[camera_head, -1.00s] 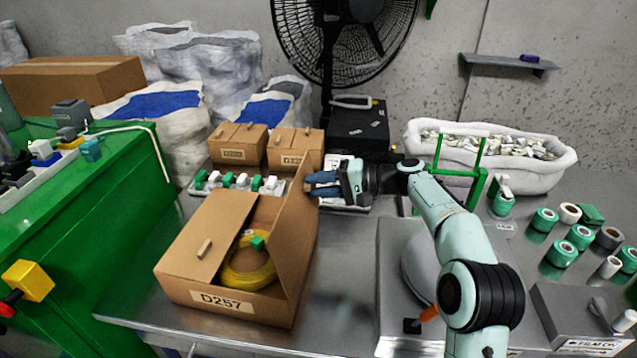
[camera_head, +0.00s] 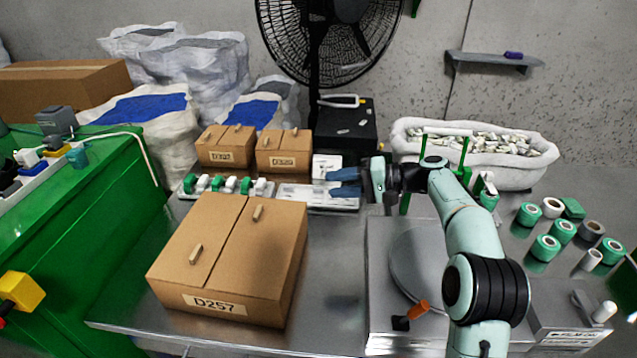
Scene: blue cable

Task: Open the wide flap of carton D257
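Carton D257 (camera_head: 225,318) is a brown box on the metal table, with its label on the front. Both its top flaps lie flat: the narrower left flap (camera_head: 195,225) and the wider right flap (camera_head: 262,250). Each has a small tan handle, one on the left (camera_head: 196,254) and one on the right (camera_head: 257,213). The inside of the carton is hidden. My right gripper (camera_head: 343,182) is to the right of and behind the carton, clear of it. Its blue fingers point left, apart, with nothing between them. My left gripper is out of view.
Two small cartons (camera_head: 228,148) (camera_head: 283,151) stand behind, above a row of green and white items (camera_head: 225,184) and a white tray (camera_head: 318,198). A grey device (camera_head: 400,290) sits right of the carton. Bare table lies between them.

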